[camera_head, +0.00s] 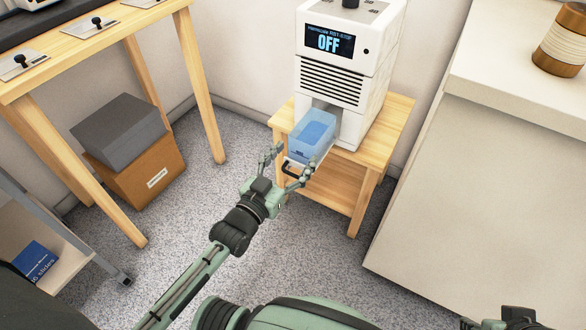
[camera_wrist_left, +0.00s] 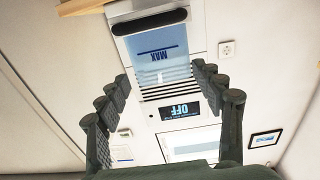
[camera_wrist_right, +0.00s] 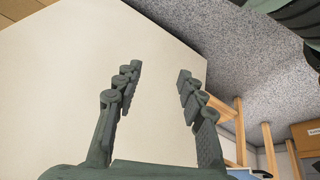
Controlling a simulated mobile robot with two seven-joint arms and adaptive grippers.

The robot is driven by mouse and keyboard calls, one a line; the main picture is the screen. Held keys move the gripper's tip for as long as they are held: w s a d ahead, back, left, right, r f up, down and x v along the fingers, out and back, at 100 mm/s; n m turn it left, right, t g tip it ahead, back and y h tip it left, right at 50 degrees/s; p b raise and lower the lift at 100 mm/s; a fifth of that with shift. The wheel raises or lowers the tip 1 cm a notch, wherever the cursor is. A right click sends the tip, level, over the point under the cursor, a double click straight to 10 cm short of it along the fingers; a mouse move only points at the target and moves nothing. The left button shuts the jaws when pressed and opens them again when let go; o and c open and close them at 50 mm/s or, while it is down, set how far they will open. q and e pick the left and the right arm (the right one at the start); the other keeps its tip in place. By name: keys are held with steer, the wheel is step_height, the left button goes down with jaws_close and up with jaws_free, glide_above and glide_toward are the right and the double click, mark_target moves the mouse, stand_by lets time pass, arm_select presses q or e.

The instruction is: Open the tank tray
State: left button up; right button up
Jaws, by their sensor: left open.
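The tank tray (camera_head: 313,130) is a clear blue bin with a dark handle (camera_head: 289,168) on its front. It sticks out of the lower front of the white machine (camera_head: 345,85), whose screen reads OFF. My left gripper (camera_head: 291,164) is open, its fingers spread to either side of the tray's handle end. In the left wrist view the tray (camera_wrist_left: 158,48), marked MAX, and its dark handle (camera_wrist_left: 149,22) show beyond the open fingers, with no finger visibly on the handle. My right gripper (camera_wrist_right: 160,75) is open and empty, facing the pale counter's side.
The machine stands on a small wooden table (camera_head: 398,107). A large pale counter (camera_head: 475,170) with a brown jar (camera_head: 562,42) is at right. A wooden bench (camera_head: 150,15), boxes (camera_head: 140,170) and a shelf cart (camera_head: 60,255) are at left. Speckled floor between is free.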

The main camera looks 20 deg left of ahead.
arm_select(q)
steer(key=shift+r, duration=2)
steer(key=s+a+f+g+y+p, duration=0.2)
steer(key=s+a+f+g+p, duration=0.1)
steer(key=s+f+g, duration=0.55)
steer(key=s+a+f+g+y+p, duration=0.1)
steer(key=s+a+f+g, duration=0.2)
steer(key=s, duration=0.4)
steer(key=s+a+f+g+y, duration=0.1)
steer(key=s+a+f+g, duration=0.2)
steer(key=s+f, duration=0.2)
steer(key=shift+s+a+n+y+p, duration=0.3)
steer(key=shift+s+a+y+p, duration=0.1)
steer(key=shift+s, duration=0.85)
arm_select(e)
step_height(320, 180, down, 10)
steer(key=g, duration=0.1)
steer(key=shift+w+d+f+g, duration=0.15)
steer(key=shift+w+d+g, duration=0.15)
steer(key=shift+w+d, duration=0.05)
